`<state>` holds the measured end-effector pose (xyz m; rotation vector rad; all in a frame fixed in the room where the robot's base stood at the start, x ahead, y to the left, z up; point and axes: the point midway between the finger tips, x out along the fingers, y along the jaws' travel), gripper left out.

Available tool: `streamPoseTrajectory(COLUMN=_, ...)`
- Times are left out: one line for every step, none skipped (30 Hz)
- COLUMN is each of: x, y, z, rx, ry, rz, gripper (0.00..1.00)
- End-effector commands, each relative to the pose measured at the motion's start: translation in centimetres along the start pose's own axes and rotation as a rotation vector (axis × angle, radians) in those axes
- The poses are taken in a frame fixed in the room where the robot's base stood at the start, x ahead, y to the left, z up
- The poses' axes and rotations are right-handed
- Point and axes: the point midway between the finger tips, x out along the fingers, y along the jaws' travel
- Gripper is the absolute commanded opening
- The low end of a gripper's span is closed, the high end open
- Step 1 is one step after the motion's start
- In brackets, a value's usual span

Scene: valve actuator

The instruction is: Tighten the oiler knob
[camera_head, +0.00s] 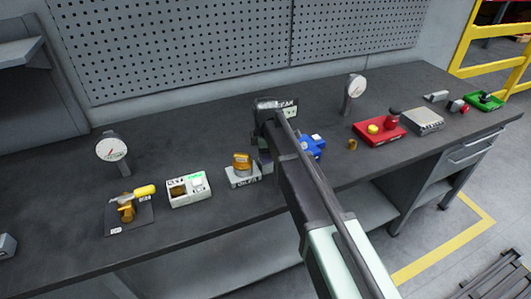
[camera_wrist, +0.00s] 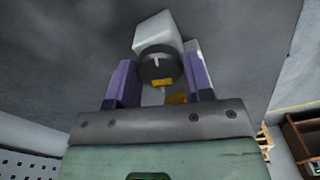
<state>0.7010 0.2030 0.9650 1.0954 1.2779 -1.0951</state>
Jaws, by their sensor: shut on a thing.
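In the wrist view my gripper (camera_wrist: 159,62) has its two purple fingers on either side of a dark round knob (camera_wrist: 154,66). It is shut on this knob, which has a pale mark on its face. A light grey block (camera_wrist: 155,32) stands just behind the knob, and a small yellow patch shows below it. I cannot read a label that names this as the oiler. In the head view my arm reaches over the middle of the bench and hides the knob and most of the gripper.
On the dark bench (camera_head: 60,190), a device with an orange knob (camera_head: 242,161) stands left of my arm, beside a white switch box (camera_head: 188,189) and a yellow-handled valve (camera_head: 127,207). A blue device (camera_head: 312,146) is close on the right. A red box (camera_head: 379,131) and gauge (camera_head: 354,92) stand farther right.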

Motion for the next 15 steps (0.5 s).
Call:
streamPoseTrajectory(x=0.01, y=-0.01, z=0.0, rx=0.034, ry=0.0, rz=0.0, gripper=0.23)
streamPoseTrajectory(x=0.01, y=-0.01, z=0.0, rx=0.059, ry=0.0, rz=0.0, gripper=0.23)
streamPoseTrajectory(x=0.01, y=-0.01, z=0.0, rx=0.095, ry=0.0, rz=0.0, gripper=0.23)
streamPoseTrajectory(x=0.01, y=-0.02, z=0.0, rx=0.122, ry=0.0, rz=0.0, gripper=0.23)
streamPoseTrajectory(x=0.01, y=-0.01, z=0.0, rx=0.15, ry=0.0, rz=0.0, gripper=0.23)
streamPoseTrajectory(x=0.01, y=-0.02, z=0.0, rx=0.188, ry=0.0, rz=0.0, gripper=0.23)
streamPoseTrajectory(x=0.01, y=-0.01, z=0.0, rx=0.217, ry=0.0, rz=0.0, gripper=0.23)
streamPoseTrajectory(x=0.01, y=-0.02, z=0.0, rx=0.245, ry=0.0, rz=0.0, gripper=0.23)
streamPoseTrajectory(x=0.01, y=-0.02, z=0.0, rx=0.283, ry=0.0, rz=0.0, gripper=0.23)
streamPoseTrajectory(x=0.02, y=-0.02, z=0.0, rx=0.312, ry=0.0, rz=0.0, gripper=0.23)
streamPoseTrajectory(x=0.02, y=-0.02, z=0.0, rx=0.341, ry=0.0, rz=0.0, gripper=0.23)
streamPoseTrajectory(x=0.02, y=-0.02, z=0.0, rx=0.379, ry=0.0, rz=0.0, gripper=0.23)
streamPoseTrajectory(x=0.02, y=-0.02, z=0.0, rx=0.407, ry=0.0, rz=0.0, gripper=0.23)
streamPoseTrajectory(x=0.02, y=-0.02, z=0.0, rx=0.436, ry=0.0, rz=0.0, gripper=0.23)
streamPoseTrajectory(x=0.02, y=-0.02, z=0.0, rx=0.474, ry=0.0, rz=0.0, gripper=0.23)
